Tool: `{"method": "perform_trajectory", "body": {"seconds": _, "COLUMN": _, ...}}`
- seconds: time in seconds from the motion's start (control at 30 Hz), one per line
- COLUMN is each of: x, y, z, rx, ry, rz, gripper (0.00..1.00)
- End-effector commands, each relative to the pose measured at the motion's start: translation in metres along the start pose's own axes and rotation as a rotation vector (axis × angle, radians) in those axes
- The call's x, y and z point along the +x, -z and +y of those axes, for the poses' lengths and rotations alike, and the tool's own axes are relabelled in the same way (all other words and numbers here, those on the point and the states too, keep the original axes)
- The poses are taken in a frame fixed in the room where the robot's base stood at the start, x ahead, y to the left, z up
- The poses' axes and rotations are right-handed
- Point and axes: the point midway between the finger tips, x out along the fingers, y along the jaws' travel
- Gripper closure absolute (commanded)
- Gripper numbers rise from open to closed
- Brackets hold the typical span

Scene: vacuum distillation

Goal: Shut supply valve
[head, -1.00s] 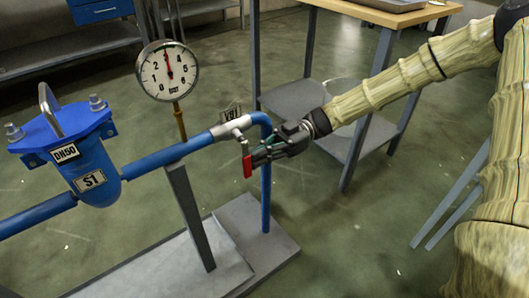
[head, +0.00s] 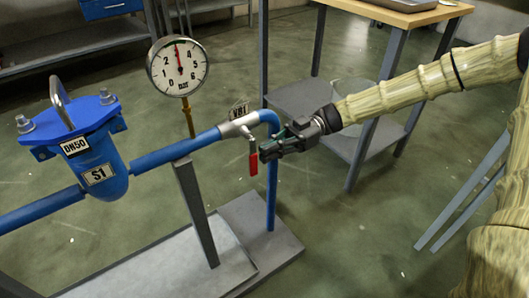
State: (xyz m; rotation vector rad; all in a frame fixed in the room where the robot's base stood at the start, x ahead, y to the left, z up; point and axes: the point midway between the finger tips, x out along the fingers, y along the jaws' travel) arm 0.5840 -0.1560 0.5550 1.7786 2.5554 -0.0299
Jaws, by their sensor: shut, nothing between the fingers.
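The supply valve, tagged VB1, has a light grey body (head: 238,126) in the blue pipe, just left of the pipe's downward bend. Its lever with a red grip (head: 253,163) hangs down below the body, across the line of the pipe. My gripper (head: 263,153) comes in from the right, with its shut fingertips just right of the lever at the top of the red grip. Nothing is held between the fingers. I cannot tell whether the fingertips touch the lever.
A pressure gauge (head: 178,66) stands on the pipe left of the valve, its needle pointing nearly straight up. A blue strainer (head: 88,150) marked S1 sits further left. A grey post (head: 195,213) supports the pipe above a grey base plate (head: 262,240). A wood-topped table (head: 425,14) stands behind my arm.

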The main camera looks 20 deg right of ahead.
Motion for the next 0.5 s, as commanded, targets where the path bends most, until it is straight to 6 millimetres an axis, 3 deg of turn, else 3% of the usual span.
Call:
{"method": "perform_trajectory", "body": {"seconds": 0.1, "x": -0.027, "y": 0.0, "z": -0.001, "rx": -0.002, "ry": -0.009, "rz": 0.007, "gripper": 1.0}}
{"method": "perform_trajectory", "body": {"seconds": 0.5, "x": -0.097, "y": -0.003, "z": 0.0, "rx": -0.001, "ry": -0.003, "rz": 0.007, "gripper": 1.0}}
